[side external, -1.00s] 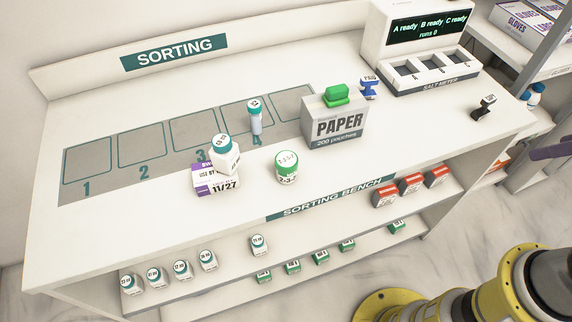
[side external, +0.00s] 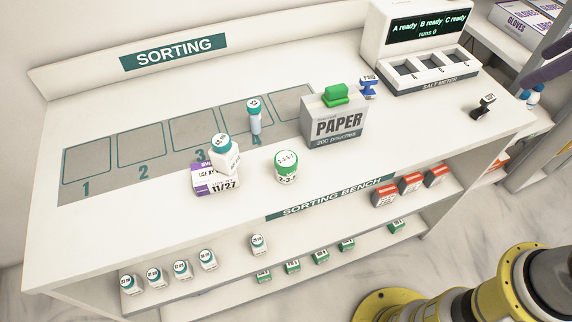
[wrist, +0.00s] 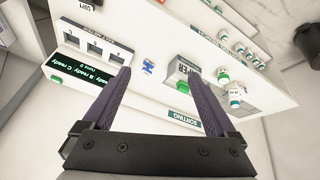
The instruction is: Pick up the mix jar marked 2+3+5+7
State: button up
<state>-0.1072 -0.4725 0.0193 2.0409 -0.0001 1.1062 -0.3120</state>
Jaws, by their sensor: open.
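The mix jar (side external: 287,167) is a short white jar with a green band and a white top marked with digits like 2-3-5-7. It stands upright on the bench, left of the PAPER box. In the wrist view the jar (wrist: 223,76) shows small, to the right of the right finger. My gripper (wrist: 160,74) is open and empty, with its two dark fingers wide apart, high above the bench and away from the jar. A dark purple piece, apparently a finger of mine, shows at the right edge of the side view.
Left of the jar, a teal-capped bottle (side external: 224,155) stands on a purple-and-white box (side external: 214,179). A teal-topped tube (side external: 255,119) stands behind. The PAPER box (side external: 336,124) is right of the jar, the salt meter (side external: 420,50) further back. The front bench surface is clear.

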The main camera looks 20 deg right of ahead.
jog(key=w+a+r+n+g, duration=0.2)
jog(key=w+a+n, duration=0.2)
jog(key=w+a, duration=0.45)
jog(key=n+g, duration=0.3)
jog(key=n, duration=0.3)
send_over(285, 158)
notch_tip(285, 158, down, 18)
jog(key=shift+h, duration=0.3)
jog(key=f, duration=0.7)
jog(key=shift+s+f, duration=0.25)
jog(key=shift+s, duration=0.15)
jog(key=shift+w+f, duration=0.2)
jog(key=shift+f, duration=1.2)
jog(key=shift+w+f, duration=0.15)
jog(key=shift+f, duration=1.2)
jog(key=c, duration=1.5)
jog(key=shift+o, duration=0.2)
jog(key=shift+r, duration=0.1)
